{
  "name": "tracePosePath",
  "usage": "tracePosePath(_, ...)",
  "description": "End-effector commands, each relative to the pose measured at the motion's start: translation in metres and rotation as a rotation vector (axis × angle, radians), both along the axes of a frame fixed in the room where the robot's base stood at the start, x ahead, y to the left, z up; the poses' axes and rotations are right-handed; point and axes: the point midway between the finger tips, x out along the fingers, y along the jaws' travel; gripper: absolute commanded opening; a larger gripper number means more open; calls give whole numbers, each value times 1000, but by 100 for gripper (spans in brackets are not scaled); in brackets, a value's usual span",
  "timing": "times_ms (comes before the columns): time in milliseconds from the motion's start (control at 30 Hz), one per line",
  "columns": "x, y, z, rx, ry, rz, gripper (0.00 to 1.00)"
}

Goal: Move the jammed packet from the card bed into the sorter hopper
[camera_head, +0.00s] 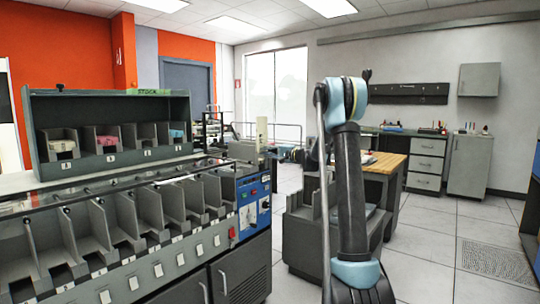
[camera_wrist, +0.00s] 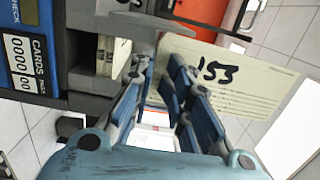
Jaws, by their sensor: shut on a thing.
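My gripper (camera_wrist: 163,75) is shut on a cream packet of cards (camera_wrist: 260,82) with "153" handwritten in black, seen in the wrist view. The packet's face is turned towards the camera and its edge is tilted. Part of it is hidden behind the blue finger pads. The grey card machine (camera_head: 140,225) with a row of slanted pockets fills the left of the head view. I cannot tell which part is the hopper or the card bed.
In the wrist view a dark grey holder (camera_wrist: 85,82) with cream cards (camera_wrist: 112,58) stands left of the packet, beside a blue panel (camera_wrist: 20,65) with a card counter. In the head view a wood-topped desk (camera_head: 380,165) stands behind my arm. Open tiled floor (camera_head: 430,250) lies right.

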Motion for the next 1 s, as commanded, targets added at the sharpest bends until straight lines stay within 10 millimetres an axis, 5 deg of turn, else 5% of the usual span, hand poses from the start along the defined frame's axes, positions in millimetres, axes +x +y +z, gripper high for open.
tracePosePath(167,13,18,-2,1,2,5,7)
tracePosePath(267,13,17,-3,1,3,6,1)
tracePosePath(1000,-16,-24,2,1,-1,-2,0)
